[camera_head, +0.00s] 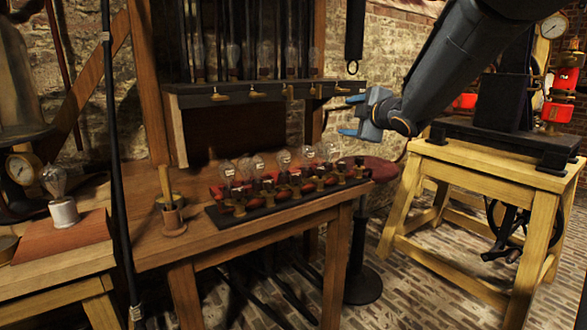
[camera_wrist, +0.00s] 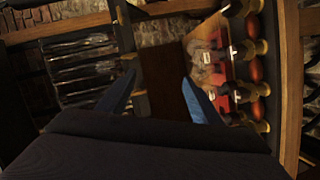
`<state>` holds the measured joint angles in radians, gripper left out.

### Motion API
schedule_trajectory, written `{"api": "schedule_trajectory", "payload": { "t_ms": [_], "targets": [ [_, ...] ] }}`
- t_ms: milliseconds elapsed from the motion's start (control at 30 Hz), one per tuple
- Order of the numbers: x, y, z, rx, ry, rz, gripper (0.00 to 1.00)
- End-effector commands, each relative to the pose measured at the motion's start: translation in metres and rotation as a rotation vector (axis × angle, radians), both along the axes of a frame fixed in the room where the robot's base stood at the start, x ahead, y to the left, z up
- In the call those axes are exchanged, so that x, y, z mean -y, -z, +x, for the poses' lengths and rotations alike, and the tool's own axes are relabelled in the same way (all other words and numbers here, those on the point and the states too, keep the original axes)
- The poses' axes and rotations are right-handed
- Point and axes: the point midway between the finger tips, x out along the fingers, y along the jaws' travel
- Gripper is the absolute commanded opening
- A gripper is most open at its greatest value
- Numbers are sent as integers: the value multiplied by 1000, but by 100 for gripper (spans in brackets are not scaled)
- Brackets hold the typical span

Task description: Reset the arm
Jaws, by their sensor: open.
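My gripper (camera_head: 352,116) is at the end of my dark arm, which reaches in from the upper right in the head view. Its two blue-tipped fingers point left and are spread apart. It hangs in the air above the right end of the wooden workbench (camera_head: 190,250), in front of the shelf. In the wrist view my gripper (camera_wrist: 160,92) shows two blue fingers with an empty gap between them. A row of glass bulbs with red and brass parts (camera_head: 284,158) stands on a dark base on the bench, below and left of my gripper.
A wooden shelf (camera_head: 262,92) with small brass fittings stands behind the bench. A round reddish seat (camera_head: 378,168) is below my gripper. A yellow wooden stand (camera_head: 480,160) with dark machinery is at right. A wooden pestle-like handle in a cup (camera_head: 172,215) stands left of the bulbs.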

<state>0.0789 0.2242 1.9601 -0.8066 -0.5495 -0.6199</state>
Motion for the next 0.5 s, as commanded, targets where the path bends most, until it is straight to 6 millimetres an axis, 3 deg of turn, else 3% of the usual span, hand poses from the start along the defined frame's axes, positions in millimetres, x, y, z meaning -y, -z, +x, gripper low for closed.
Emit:
{"api": "schedule_trajectory", "payload": {
  "t_ms": [167,233,367,500],
  "targets": [
    [16,42,-39,-211,193,135,59],
    [22,69,-68,-332,302,209,59],
    [29,123,-140,-576,514,352,59],
    [26,172,-225,-816,719,470,59]
  ]
}}
